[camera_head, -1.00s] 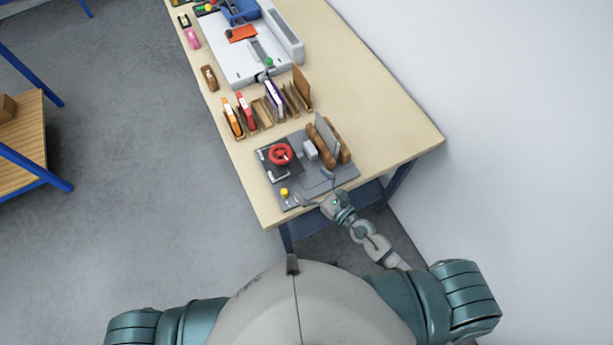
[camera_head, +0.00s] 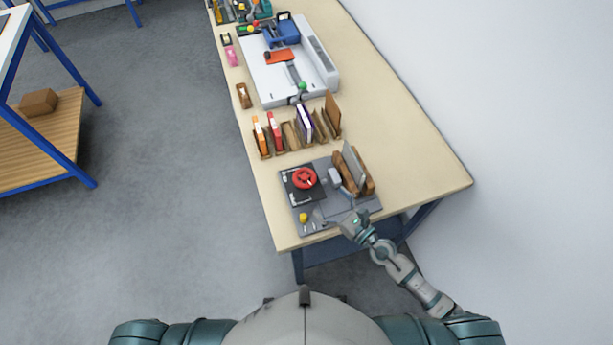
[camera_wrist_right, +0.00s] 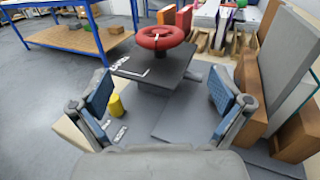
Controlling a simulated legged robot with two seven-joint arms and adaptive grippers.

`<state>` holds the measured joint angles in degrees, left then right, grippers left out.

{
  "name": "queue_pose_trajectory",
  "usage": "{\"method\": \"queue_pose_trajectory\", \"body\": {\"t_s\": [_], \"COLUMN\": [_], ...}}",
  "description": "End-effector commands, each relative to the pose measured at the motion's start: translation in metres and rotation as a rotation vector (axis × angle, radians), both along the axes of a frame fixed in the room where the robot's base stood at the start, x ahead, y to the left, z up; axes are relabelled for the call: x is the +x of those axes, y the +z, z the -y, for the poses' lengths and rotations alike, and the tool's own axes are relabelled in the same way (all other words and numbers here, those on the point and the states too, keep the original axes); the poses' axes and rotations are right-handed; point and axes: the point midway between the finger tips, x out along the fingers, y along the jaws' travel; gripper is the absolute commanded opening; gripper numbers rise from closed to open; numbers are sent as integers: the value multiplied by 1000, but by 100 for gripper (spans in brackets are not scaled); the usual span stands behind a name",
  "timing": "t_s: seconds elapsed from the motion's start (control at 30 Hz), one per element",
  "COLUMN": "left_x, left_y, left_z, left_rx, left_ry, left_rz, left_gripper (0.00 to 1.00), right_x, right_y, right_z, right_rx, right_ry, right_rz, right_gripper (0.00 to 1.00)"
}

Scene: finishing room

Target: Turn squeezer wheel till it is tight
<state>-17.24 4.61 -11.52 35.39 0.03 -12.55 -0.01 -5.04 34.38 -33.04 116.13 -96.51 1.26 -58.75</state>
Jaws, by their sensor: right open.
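The squeezer has a red wheel (camera_head: 304,178) above a dark plate (camera_head: 290,196), on a grey base near the table's front end. In the right wrist view the red wheel (camera_wrist_right: 160,38) stands ahead, beyond my fingertips. My right gripper (camera_head: 340,214) is over the front edge of the grey base, apart from the wheel. In the wrist view my right gripper (camera_wrist_right: 163,92) is open, with nothing between its blue pads. A yellow knob (camera_head: 304,217) stands at the base's front left corner. My left gripper is not seen.
Brown blocks with a grey panel (camera_head: 354,168) stand upright to the wheel's right. Several upright books (camera_head: 276,130) and a white machine (camera_head: 290,75) are farther back on the wooden table (camera_head: 420,165). The table's right part is clear.

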Motion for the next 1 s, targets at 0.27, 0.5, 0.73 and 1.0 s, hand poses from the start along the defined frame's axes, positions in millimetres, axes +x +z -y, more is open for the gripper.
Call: {"method": "queue_pose_trajectory", "body": {"t_s": [0.27, 0.5, 0.73, 1.0], "left_x": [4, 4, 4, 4], "left_y": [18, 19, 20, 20], "left_z": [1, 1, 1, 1], "left_rx": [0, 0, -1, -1], "left_ry": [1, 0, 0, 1], "left_rz": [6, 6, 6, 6], "left_gripper": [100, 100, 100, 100], "right_x": [48, 70, 74, 73], "right_y": [2, -1, -1, -1], "right_z": [-44, -64, -67, -67], "right_rx": [2, 0, -1, -1], "right_ry": [1, 2, 2, 2], "right_rz": [1, -1, -1, -1], "right_gripper": [100, 100, 100, 65]}}
